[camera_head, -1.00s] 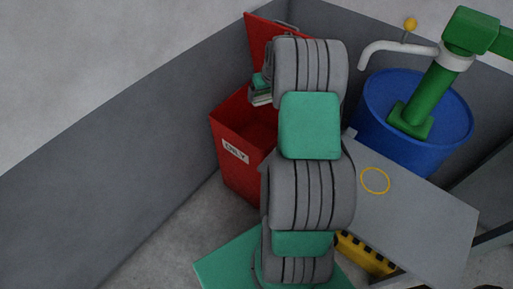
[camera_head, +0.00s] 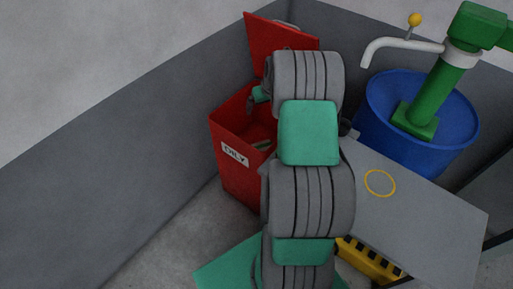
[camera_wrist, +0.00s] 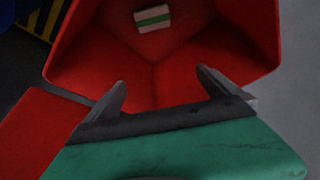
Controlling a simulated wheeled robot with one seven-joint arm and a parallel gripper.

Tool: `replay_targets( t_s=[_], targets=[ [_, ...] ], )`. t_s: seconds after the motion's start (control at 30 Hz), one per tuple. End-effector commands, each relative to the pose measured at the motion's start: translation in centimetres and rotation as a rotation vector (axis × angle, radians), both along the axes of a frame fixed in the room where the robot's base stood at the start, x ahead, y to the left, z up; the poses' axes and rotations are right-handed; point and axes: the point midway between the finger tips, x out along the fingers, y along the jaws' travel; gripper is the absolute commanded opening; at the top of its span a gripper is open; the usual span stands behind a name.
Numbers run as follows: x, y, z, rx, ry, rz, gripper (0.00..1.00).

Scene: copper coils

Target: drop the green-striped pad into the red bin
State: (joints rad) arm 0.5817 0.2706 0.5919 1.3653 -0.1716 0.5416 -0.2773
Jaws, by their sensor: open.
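The pad, pale with a green stripe, lies inside the red bin; it shows between the bin's walls in the wrist view (camera_wrist: 153,18) and partly in the head view (camera_head: 262,145). Whether it lies flat on the bottom is unclear. The red bin (camera_head: 232,133) stands in the corner with its lid (camera_head: 277,37) raised and a label reading "OILY" on its front. It also fills much of the wrist view (camera_wrist: 205,48). My gripper (camera_wrist: 164,84) is open and empty over the bin, its two fingers apart; in the head view my arm hides part of it.
A blue drum (camera_head: 380,125) with a green pump (camera_head: 433,98) stands right of the bin. A grey table (camera_head: 425,203) with a yellow ring (camera_head: 380,183) is in front of the drum. Grey walls (camera_head: 130,145) enclose the corner behind and left of the bin.

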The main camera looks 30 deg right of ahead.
Motion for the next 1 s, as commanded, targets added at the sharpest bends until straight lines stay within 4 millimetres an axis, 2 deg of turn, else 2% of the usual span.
replay_targets(
  t_s=[0.13,0.4,0.53,0.9,0.97,1.0],
  targets=[
    [-0.4,0.0,1.3,-0.001,-0.002,0.000,1.00],
    [-2.4,0.4,6.3,-0.001,-0.003,0.000,1.00],
    [-2.9,0.5,7.2,0.000,-0.001,0.000,1.00],
    [-2.9,0.7,7.4,-0.001,-0.001,0.001,1.00],
    [-3.0,1.3,8.6,0.000,0.001,0.006,1.00],
    [-3.0,2.3,10.0,-0.001,0.001,0.014,1.00]
  ],
)
